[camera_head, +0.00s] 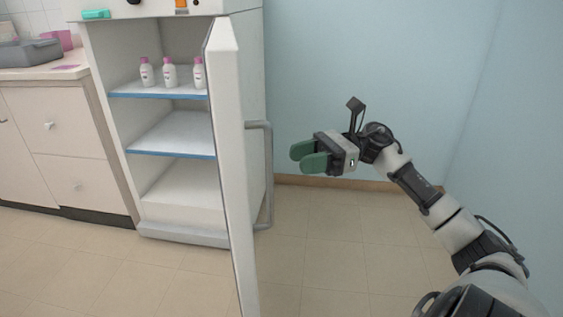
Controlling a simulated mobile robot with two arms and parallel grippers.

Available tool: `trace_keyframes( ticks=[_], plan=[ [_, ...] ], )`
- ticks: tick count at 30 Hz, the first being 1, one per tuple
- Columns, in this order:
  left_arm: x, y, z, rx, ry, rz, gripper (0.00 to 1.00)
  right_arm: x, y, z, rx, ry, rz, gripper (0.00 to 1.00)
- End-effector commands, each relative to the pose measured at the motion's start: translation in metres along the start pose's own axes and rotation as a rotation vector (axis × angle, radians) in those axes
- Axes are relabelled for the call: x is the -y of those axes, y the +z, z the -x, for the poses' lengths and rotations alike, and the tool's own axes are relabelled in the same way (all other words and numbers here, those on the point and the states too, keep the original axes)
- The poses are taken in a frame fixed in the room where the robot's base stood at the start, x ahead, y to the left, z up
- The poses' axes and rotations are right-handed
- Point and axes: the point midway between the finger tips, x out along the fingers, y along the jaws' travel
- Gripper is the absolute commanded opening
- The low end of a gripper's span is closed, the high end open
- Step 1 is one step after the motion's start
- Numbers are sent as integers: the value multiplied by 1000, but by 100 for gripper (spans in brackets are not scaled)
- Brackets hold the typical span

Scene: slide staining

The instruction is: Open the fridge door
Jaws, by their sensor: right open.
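The white fridge (180,218) stands left of centre. Its door (232,160) is swung open toward me and shows nearly edge-on, so the shelves inside are visible. A grey bar handle (269,170) is on the door's right-hand face. My right gripper (302,157), with green fingers, is open and empty. In the picture it is to the right of the handle, apart from it, with its fingers pointing left toward the door. My left gripper is not in view.
Several white bottles with pink caps (169,73) stand on the fridge's upper blue-edged shelf (155,93). A counter with drawers (62,130) is at the left, holding a grey tray (30,52). The tiled floor (340,235) right of the door is clear, up to the blue wall.

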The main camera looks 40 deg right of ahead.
Motion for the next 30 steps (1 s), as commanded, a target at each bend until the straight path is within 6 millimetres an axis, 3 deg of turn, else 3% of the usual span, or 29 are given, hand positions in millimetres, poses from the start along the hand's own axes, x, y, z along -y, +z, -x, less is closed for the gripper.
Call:
trace_keyframes(
  ticks=[3,8,30],
  plan=[
    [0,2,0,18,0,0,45,0,0,19,1,-2,-2,41],
    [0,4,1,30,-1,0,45,0,0,32,1,-1,-1,41],
    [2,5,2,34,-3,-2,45,0,0,33,0,0,0,41]
  ],
)
